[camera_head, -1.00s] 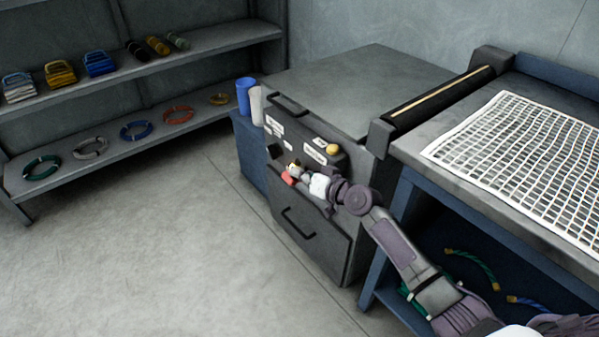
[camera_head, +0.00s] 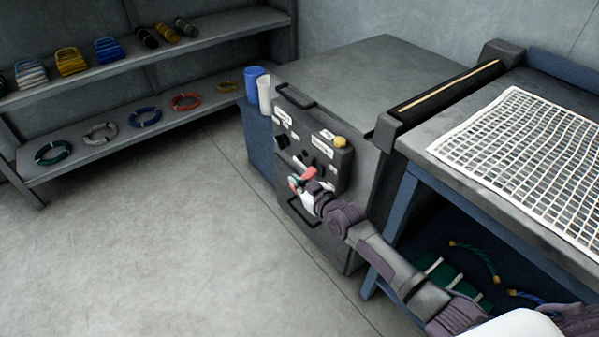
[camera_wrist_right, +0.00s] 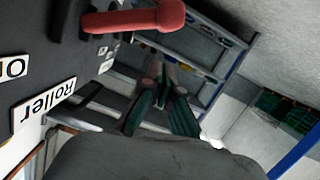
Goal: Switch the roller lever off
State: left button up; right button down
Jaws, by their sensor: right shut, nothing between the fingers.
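The red roller lever (camera_head: 306,175) is on the front panel of the grey machine. In the right wrist view the red lever (camera_wrist_right: 135,19) sticks out sideways from the dark panel, near a label reading "Roller" (camera_wrist_right: 45,104). My right gripper (camera_head: 293,184) is at the panel, close beside the lever on its left. In the right wrist view its dark green fingers (camera_wrist_right: 161,80) are together and empty, with the lever apart from them. My left gripper is not in view.
The grey machine (camera_head: 370,75) has a yellow button (camera_head: 340,141) and handles (camera_head: 303,213) on its front. A workbench with a white net (camera_head: 530,150) is at right. Shelves with coils are at left; the floor between is clear.

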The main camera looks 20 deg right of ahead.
notch_tip(320, 180, down, 3)
jog(key=shift+f+n+t+h, duration=0.2)
jog(key=shift+n+t+h, duration=0.15)
jog(key=shift+n, duration=0.85)
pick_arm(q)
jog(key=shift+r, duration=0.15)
pick_arm(e)
jog(key=shift+f, duration=0.15)
jog(key=v, duration=1.2)
jog(key=shift+r, duration=0.2)
